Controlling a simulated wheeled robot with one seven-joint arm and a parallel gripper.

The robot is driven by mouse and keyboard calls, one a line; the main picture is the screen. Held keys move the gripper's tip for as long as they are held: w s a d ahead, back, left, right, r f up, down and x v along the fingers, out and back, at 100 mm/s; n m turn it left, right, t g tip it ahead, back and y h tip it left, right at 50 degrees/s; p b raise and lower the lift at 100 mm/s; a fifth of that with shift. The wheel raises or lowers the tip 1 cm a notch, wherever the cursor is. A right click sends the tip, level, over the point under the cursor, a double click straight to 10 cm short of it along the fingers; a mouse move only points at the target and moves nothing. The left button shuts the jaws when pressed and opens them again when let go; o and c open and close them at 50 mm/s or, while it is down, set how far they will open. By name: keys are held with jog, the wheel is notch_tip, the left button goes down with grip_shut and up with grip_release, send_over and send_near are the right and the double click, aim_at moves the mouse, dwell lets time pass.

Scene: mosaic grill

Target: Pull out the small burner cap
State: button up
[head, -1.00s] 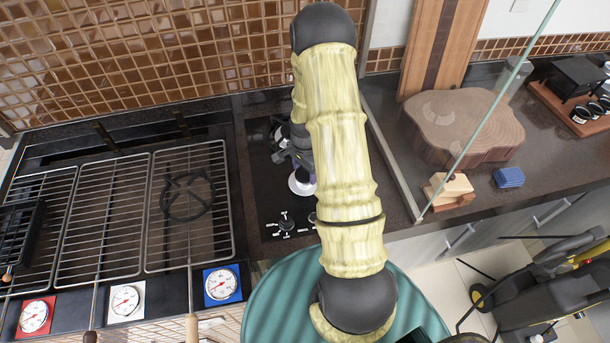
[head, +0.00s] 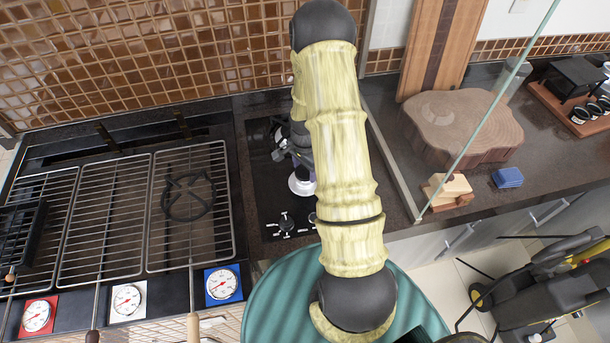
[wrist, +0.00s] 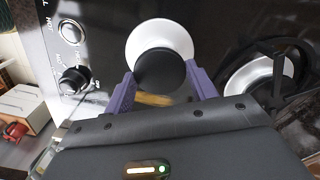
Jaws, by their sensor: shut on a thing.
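The small burner cap (wrist: 160,72) is a round black disc in the wrist view. My gripper (wrist: 161,78) has its two purple fingers on either side of the cap and is shut on it. The silver burner base (wrist: 150,36) shows just beyond the cap, and I cannot tell whether the cap is lifted clear of it. In the head view the silver base (head: 301,185) shows beside my arm on the black cooktop (head: 268,200). My arm hides the cap and most of the gripper there.
A larger burner (wrist: 258,85) with a black pan support is at right in the wrist view. Two control knobs (wrist: 74,78) are at left. In the head view, grill racks (head: 105,215) lie left, and a glass panel (head: 490,110) stands right of the cooktop.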

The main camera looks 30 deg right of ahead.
jog(key=shift+r+p, duration=0.65)
jog(key=shift+r, duration=0.45)
jog(key=shift+f, duration=0.1)
